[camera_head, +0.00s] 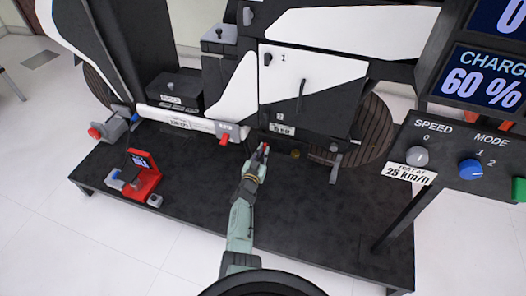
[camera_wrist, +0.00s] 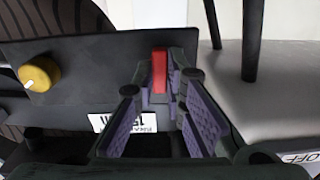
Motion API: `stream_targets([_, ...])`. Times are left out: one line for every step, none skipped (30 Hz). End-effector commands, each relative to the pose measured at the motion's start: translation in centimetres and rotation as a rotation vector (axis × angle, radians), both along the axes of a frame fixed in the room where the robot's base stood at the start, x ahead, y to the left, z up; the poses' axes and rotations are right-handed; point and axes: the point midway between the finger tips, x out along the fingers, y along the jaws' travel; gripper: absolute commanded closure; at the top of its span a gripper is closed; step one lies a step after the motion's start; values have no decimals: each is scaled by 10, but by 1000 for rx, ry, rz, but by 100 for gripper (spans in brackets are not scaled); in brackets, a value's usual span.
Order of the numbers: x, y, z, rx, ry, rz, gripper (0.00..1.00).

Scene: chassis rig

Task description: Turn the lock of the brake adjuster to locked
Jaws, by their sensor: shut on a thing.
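My gripper (camera_head: 262,154) is at the lower front of the chassis rig, at a dark plate. It is shut on a small red lever, which looks like the lock. In the wrist view the red lever (camera_wrist: 159,70) stands upright in the picture between the fingers (camera_wrist: 158,100) of my gripper. The fingers hide part of it. A yellow knob (camera_head: 295,153) sits to the right of my gripper in the head view. In the wrist view the yellow knob is at the left on the dark plate. A white label (camera_wrist: 125,122) lies below the lever, upside down and partly hidden.
A red part (camera_head: 224,139) with a label is left of my gripper. A red device (camera_head: 145,174) stands on the black platform (camera_head: 190,205) at the left. The speed and mode panel (camera_head: 455,160) is at the right. The platform's front is largely clear.

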Motion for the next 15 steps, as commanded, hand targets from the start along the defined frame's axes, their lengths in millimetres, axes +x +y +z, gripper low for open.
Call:
stream_targets([2, -1, 3, -15, 1, -2, 100])
stream_targets([2, -1, 3, -22, 3, -2, 100])
stream_targets([2, -1, 3, -31, 6, -2, 100])
stream_targets([2, -1, 3, -36, 8, -2, 100])
stream_targets([2, -1, 3, -41, 9, -2, 100])
stream_targets([2, -1, 3, -47, 11, -2, 100])
stream_targets([2, -1, 3, -50, 12, -2, 100])
stream_targets([2, -1, 3, -53, 13, -2, 100])
stream_targets([2, -1, 3, -55, 14, -2, 100])
stream_targets([2, -1, 3, -56, 14, -2, 100])
stream_targets([2, -1, 3, -58, 14, -2, 100])
stream_targets([2, -1, 3, -59, 14, -2, 100])
stream_targets([2, -1, 3, -59, 14, -2, 100])
stream_targets([2, -1, 3, -59, 14, -2, 100])
stream_targets([2, -1, 3, -59, 14, -2, 100])
